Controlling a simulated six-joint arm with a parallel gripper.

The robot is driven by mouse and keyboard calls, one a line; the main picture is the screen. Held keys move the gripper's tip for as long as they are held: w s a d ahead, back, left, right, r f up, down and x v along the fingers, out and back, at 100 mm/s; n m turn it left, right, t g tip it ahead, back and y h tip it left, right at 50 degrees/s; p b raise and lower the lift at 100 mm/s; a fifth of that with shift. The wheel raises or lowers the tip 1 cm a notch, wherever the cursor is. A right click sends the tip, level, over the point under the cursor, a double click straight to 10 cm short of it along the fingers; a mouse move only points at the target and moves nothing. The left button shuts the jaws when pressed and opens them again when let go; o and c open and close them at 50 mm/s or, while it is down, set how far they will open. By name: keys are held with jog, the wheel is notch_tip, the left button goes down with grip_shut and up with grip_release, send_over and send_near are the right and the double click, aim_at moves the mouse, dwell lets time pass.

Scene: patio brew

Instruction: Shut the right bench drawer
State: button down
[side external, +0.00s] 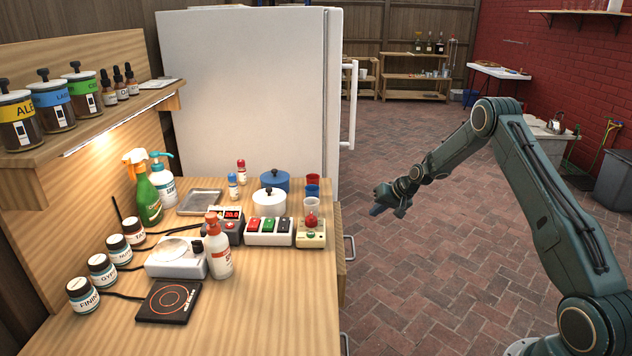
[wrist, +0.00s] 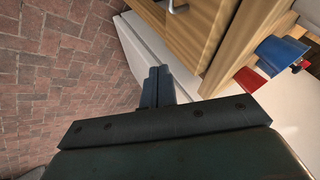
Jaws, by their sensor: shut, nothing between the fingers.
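The wooden bench (side external: 290,320) has its drawer side along its right edge in the side view. The drawer front near the fridge (side external: 341,285) is seen almost edge-on with a metal handle (side external: 349,248). It seems to stand slightly proud of the bench edge, but I cannot tell how far. In the wrist view a wooden front (wrist: 195,28) and a handle (wrist: 179,8) show at the top, partly cut off. My gripper (side external: 378,209) is shut and empty, out in front of the bench and apart from it. Its closed fingers (wrist: 158,84) show in the wrist view.
A second handle (side external: 344,343) shows at the near end. The white fridge (side external: 250,90) stands beyond the bench. The brick floor (side external: 430,270) before the bench is clear.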

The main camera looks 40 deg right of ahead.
jog(key=d+y, duration=0.1)
jog(key=y, duration=0.1)
jog(key=s+d+f+y, duration=0.1)
jog(key=s+m+y, duration=0.1)
jog(key=y, duration=0.1)
jog(key=shift+d+f+g+y, duration=0.3)
jog(key=shift+d+g, duration=0.1)
jog(key=w+a+r+x, duration=0.1)
jog(key=r+x, duration=0.1)
jog(key=x, duration=1.1)
jog(key=shift+a, duration=0.2)
jog(key=shift+w, duration=0.15)
dwell(0.4)
